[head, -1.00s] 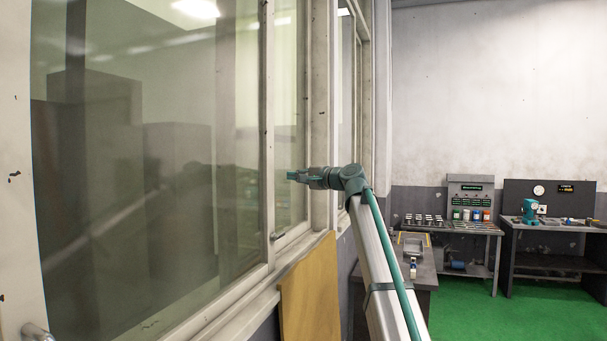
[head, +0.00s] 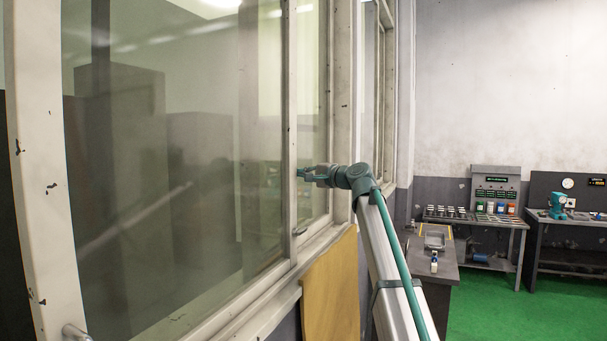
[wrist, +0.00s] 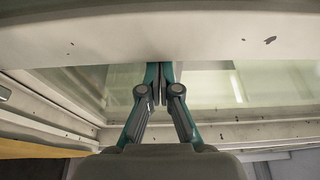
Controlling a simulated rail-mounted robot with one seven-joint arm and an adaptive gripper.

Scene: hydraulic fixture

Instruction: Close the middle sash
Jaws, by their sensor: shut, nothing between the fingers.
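The window runs along the left of the head view. A large glazed sash (head: 170,190) lies between a chipped white left stile (head: 45,185) and a narrower right stile (head: 290,120). I cannot tell for certain which sash is the middle one. My gripper (head: 301,173) is shut and empty, level with the right stile and very near it. In the wrist view, my gripper's fingertips (wrist: 159,74) are together just below a broad white frame bar (wrist: 160,38), which partly hides their ends. Whether they touch it is unclear.
A small handle (head: 299,231) sits low beside the right stile, and a metal handle (head: 75,332) at lower left. A wooden board (head: 330,290) stands below the sill. Workbenches (head: 475,220) stand at the back right. The green floor (head: 490,318) is clear there.

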